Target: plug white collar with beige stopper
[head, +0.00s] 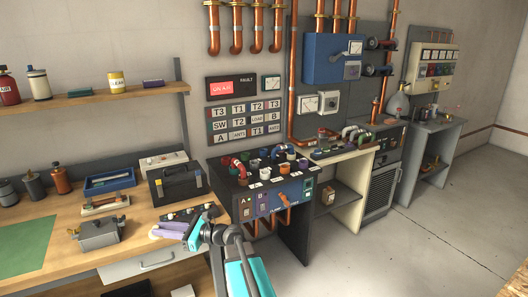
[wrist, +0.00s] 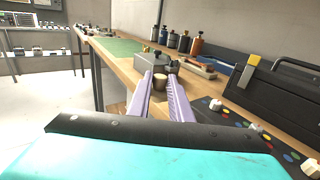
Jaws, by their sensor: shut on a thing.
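My gripper (head: 160,233) reaches left over the front of the wooden bench in the head view. In the wrist view its purple fingers (wrist: 161,84) are closed around a small beige-brown stopper (wrist: 160,80) at their tips. The stopper is held in front of a grey metal box. A white collar (head: 282,169) appears to stand among several coloured collars on top of the dark console, to the right of my gripper and apart from it. The collar is small, and its opening is unclear.
The grey metal box (head: 98,233) stands on the bench beside a green mat (head: 25,245). A black toolbox (head: 175,183) and a dark board with coloured dots (wrist: 234,116) lie near my gripper. Floor at right is clear.

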